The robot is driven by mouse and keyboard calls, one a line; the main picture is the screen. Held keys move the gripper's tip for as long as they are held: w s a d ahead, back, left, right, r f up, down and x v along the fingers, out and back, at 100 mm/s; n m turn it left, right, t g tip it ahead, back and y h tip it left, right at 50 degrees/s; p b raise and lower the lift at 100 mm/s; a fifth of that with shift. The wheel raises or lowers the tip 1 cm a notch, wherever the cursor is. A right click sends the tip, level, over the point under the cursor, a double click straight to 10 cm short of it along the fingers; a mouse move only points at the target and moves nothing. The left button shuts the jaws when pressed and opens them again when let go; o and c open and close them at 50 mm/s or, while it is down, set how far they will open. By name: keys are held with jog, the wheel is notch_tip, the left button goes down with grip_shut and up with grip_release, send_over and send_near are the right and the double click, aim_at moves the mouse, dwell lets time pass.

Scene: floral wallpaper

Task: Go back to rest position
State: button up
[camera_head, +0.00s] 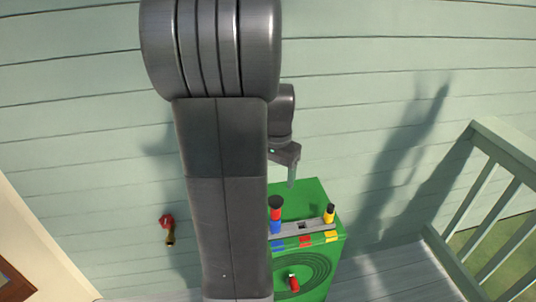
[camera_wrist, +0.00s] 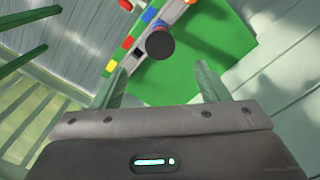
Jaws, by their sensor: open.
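My gripper (camera_head: 291,183) hangs just above and behind the top of a green box (camera_head: 318,200) in the head view. In the wrist view my gripper (camera_wrist: 161,80) has its two fingers spread wide apart, with nothing between them. A black-topped peg (camera_head: 276,202) with red and blue below stands at the box's left side. Its dark round top shows in the wrist view (camera_wrist: 160,43), beyond the fingertips. A second peg (camera_head: 329,213), yellow with a black top, stands at the right. My arm hides part of the box's left side.
A red-handled tap (camera_head: 168,228) is on the plank wall at left. A railing (camera_head: 500,165) stands at right, with bare deck (camera_head: 395,275) before it.

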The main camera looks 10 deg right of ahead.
notch_tip(320, 180, down, 14)
jog(key=shift+r+b, duration=0.1)
jog(key=shift+b, duration=0.3)
jog(key=shift+r+p, duration=0.3)
jog(key=shift+r, duration=0.05)
